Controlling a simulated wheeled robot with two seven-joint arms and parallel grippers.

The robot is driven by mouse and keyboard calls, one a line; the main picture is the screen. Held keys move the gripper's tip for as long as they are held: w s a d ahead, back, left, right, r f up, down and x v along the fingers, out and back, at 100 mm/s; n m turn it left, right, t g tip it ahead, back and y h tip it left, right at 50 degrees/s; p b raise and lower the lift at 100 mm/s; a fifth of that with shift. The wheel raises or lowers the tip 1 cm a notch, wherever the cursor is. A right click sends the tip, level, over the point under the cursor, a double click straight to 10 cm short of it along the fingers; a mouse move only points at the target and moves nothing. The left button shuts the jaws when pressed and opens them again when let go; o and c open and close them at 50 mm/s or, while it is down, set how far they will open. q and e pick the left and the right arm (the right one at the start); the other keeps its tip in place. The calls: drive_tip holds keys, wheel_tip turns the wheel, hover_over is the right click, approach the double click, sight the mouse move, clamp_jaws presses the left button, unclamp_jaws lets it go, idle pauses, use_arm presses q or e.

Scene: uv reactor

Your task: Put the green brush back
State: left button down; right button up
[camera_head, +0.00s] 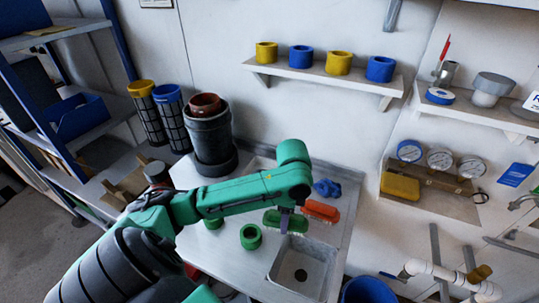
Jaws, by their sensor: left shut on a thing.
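The green brush (297,226) is at the end of my left arm, near the back edge of the sink. My left gripper (285,212) is shut on the green brush from above, and its fingers are small and partly hidden by the brush and my wrist. A red brush (320,211) is just to the right of the green one. I cannot tell whether the green brush touches the counter. My right gripper is not in view.
The sink basin (303,269) is in front of the brushes. A blue object (327,188) lies behind the red brush. A green ring (251,237) sits on the counter (225,262) left of the sink. A dark bucket (211,140) stands at the back left.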

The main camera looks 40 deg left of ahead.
use_arm(q)
drive_tip(key=a+f+m+b, duration=0.1)
drive_tip(key=a+m, duration=0.1)
drive_tip(key=m, duration=0.1)
drive_tip(key=a+m+b, duration=0.1)
drive_tip(key=m+b, duration=0.1)
drive_tip(key=m, duration=0.1)
drive_tip(key=w+a+f+m+b, duration=0.1)
drive_tip(key=a+m, duration=0.1)
drive_tip(key=m, duration=0.1)
drive_tip(key=shift+a+f, duration=0.35)
drive_tip(key=shift+w+a+r+m+b, duration=0.2)
drive_tip(key=shift+a+m+b, duration=0.3)
drive_tip(key=shift+m, duration=0.6)
drive_tip(key=w+a+p, duration=0.1)
drive_tip(key=w+a, duration=1)
drive_tip(key=shift+a, duration=0.3)
drive_tip(key=shift+w+a, duration=0.6)
drive_tip(key=shift+a, duration=0.05)
wheel_tip(320, 180, down, 3)
drive_tip(key=shift+r+p, duration=0.1)
drive_tip(key=shift+p, duration=0.45)
drive_tip(key=shift+a+f, duration=0.1)
drive_tip(key=shift+f, duration=0.25)
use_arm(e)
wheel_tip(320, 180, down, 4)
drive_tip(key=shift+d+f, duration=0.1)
